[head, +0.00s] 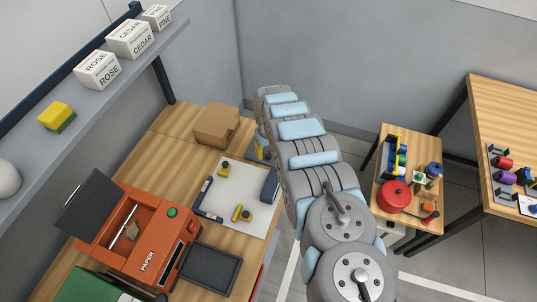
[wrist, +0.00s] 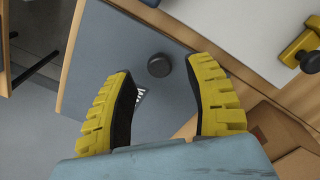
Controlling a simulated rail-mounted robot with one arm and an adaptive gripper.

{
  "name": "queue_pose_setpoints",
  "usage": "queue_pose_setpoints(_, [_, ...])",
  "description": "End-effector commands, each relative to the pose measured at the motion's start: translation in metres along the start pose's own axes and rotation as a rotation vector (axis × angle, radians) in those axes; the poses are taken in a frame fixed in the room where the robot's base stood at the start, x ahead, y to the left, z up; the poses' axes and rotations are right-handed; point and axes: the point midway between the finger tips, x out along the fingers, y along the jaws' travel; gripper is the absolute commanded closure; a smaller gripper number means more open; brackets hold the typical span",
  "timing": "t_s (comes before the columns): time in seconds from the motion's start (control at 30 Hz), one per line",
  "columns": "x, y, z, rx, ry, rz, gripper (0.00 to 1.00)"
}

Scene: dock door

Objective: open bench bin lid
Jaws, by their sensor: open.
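In the wrist view a flat blue-grey lid (wrist: 104,62) with a round black knob (wrist: 158,65) lies below my gripper (wrist: 163,70). It lies flat, and white lettering on it is partly hidden by the left finger. My gripper is open, with its yellow-backed black fingers on either side of the knob; I cannot tell how far above the lid they are. In the head view my arm hides most of my gripper; some yellow (head: 262,151) shows beside the arm.
A white mat (head: 232,181) with yellow clamps lies beside the lid. A cardboard box (head: 217,125) stands behind. An orange PAPER box (head: 150,238) has its dark lid raised. A shelf (head: 90,95) with labelled blocks hangs above. A small table (head: 404,222) stands right.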

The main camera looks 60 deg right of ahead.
Motion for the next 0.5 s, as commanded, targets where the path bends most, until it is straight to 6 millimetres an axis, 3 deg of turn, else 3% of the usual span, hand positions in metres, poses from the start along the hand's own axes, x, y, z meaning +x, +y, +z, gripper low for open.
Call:
queue_pose_setpoints(0.13, [0.012,-0.001,0.002,0.0,-0.005,-0.002,0.47])
queue_pose_setpoints(0.5, [0.019,0.0,0.002,0.001,-0.003,0.0,0.47])
